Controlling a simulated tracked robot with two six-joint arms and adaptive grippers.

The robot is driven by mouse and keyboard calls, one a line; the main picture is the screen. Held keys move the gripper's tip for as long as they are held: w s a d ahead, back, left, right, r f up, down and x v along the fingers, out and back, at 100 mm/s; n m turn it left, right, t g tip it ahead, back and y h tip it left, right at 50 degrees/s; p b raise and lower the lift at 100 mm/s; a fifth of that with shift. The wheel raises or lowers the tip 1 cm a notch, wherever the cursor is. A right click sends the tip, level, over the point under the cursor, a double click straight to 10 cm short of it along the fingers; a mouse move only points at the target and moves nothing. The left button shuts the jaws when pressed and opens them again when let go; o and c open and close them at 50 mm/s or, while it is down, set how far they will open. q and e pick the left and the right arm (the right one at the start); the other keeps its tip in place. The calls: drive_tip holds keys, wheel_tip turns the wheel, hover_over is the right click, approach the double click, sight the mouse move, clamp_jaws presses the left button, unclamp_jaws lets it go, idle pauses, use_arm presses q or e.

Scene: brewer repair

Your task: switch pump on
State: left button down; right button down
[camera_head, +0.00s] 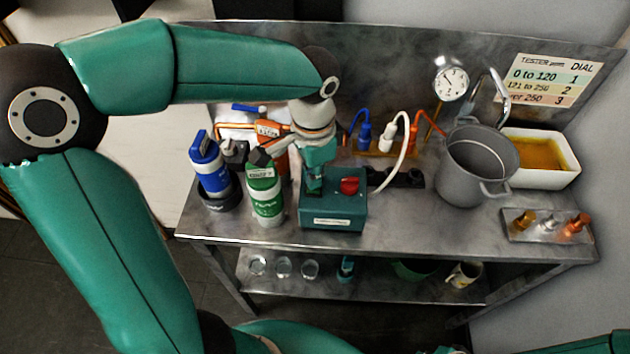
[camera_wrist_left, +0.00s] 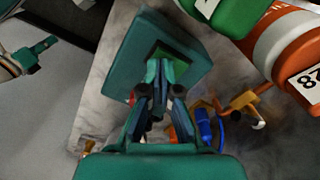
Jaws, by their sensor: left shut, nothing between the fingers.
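A teal box (camera_head: 333,216) with a red knob (camera_head: 349,186) and a white label on its front stands on the metal bench. I take it to be the pump. My left gripper (camera_head: 314,188) comes down over the left part of its top, shut and empty. In the left wrist view, the shut fingertips (camera_wrist_left: 158,92) point at a bright green patch (camera_wrist_left: 172,62) on the teal box, perhaps a switch. They look at or close to it; I cannot tell whether they touch. The fingers partly hide this patch. My right gripper is not in view.
A green bottle (camera_head: 264,195) and a blue bottle (camera_head: 211,168) stand left of the box. A grey pot (camera_head: 472,172), a round gauge (camera_head: 451,80) and a white tray (camera_head: 560,175) are to the right. Blue, white and orange hoses stand behind.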

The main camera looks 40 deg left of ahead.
use_arm(q)
drive_tip(key=shift+f+b, duration=0.55)
drive_tip(key=shift+f, duration=0.2)
drive_tip(key=shift+r, duration=0.15)
wheel_tip(320, 180, up, 7)
drive_tip(key=p, duration=0.6)
idle(0.3)
idle(0.5)
